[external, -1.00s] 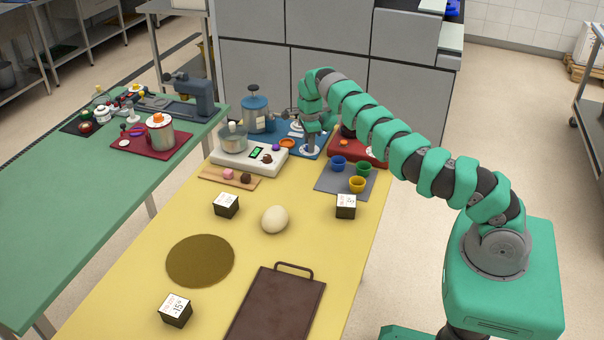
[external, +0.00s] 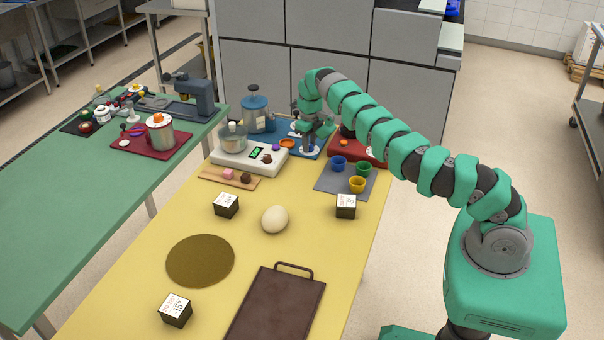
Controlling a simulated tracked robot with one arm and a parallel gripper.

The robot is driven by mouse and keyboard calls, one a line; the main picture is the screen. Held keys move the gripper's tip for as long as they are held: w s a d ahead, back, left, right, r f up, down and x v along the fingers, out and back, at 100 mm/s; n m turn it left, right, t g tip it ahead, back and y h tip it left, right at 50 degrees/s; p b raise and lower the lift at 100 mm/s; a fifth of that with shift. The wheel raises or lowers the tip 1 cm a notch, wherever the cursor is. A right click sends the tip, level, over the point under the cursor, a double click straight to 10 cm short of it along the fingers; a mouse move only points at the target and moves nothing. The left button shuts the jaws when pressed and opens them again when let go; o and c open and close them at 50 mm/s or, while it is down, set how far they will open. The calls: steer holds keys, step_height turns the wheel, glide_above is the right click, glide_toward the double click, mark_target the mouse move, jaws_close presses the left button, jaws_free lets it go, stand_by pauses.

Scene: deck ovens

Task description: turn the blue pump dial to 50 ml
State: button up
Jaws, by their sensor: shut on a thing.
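The blue pump (external: 257,113) is a blue canister with a dark plunger on top, at the back of the yellow table. A blue base plate (external: 283,124) lies to its right. It carries white round dial faces; one dial (external: 308,151) is low at its right side, directly under my gripper. My gripper (external: 309,145) points down at this dial and is shut on its knob. My fingers and wrist hide the knob and most of the face, and the scale and pointer are too small to read.
A red unit (external: 358,146) is close on the right. Blue, green and yellow cups stand on a grey mat (external: 333,183) in front. An egg-shaped dough ball (external: 275,219) lies nearer.

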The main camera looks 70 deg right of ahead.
steer(key=shift+w+m, duration=0.1)
steer(key=shift+m, duration=1)
steer(key=o, duration=0.9)
steer(key=shift+o, duration=0.2)
steer(key=shift+r, duration=0.15)
step_height(320, 180, up, 14)
steer(key=shift+f, duration=0.25)
